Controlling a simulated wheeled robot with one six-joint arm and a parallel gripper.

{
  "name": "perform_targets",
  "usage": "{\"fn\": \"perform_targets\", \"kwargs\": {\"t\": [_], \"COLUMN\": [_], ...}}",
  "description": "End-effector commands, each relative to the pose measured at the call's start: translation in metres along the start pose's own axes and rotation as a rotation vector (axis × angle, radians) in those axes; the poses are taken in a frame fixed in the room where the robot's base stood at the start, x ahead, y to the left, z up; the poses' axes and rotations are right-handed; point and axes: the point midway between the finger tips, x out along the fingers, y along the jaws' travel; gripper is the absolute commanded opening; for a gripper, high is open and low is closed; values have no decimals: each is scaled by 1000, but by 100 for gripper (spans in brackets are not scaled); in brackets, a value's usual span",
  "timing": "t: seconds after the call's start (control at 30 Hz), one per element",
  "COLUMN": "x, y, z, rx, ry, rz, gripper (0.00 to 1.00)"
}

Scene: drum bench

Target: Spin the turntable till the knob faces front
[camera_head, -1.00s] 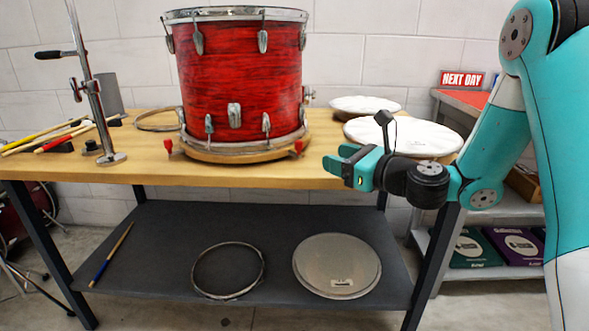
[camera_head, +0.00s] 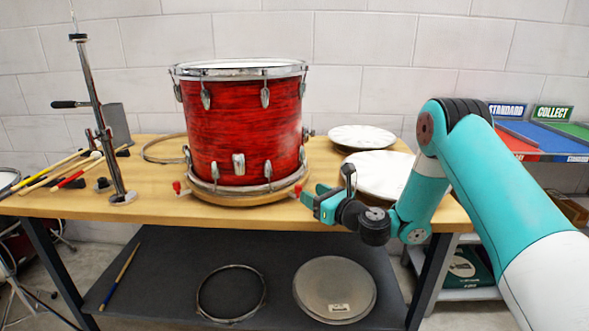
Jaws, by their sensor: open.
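A red drum (camera_head: 243,120) with chrome hoops and lugs stands upright on a round wooden turntable (camera_head: 240,198) on the bench. A red peg (camera_head: 177,187) sticks out at the turntable's left rim; another red peg at its right rim is partly covered by my gripper. A small dark metal fitting (camera_head: 307,134), possibly the knob, juts from the drum's right side. My gripper (camera_head: 312,196) is open and empty at the turntable's right front edge, close to the right peg. I cannot tell whether it touches the peg.
White drumheads (camera_head: 362,137) lie on the bench (camera_head: 150,207) at right, beside my arm. A chrome stand (camera_head: 103,140) and several sticks (camera_head: 45,178) are at left. The lower shelf (camera_head: 180,270) holds a hoop and a round head. The bench front before the turntable is clear.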

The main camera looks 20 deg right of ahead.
Motion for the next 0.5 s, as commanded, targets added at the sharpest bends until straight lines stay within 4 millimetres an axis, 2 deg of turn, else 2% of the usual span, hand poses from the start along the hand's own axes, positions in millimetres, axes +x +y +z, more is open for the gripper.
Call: {"fn": "perform_targets", "kwargs": {"t": [0.03, 0.3, 0.5], "x": [4, 22, 61], "y": [0, 2, 2], "z": [8, 7, 1], "rx": [1, 0, -5], "ry": [1, 1, -3], "rz": [1, 2, 5], "gripper": [49, 49, 49]}}
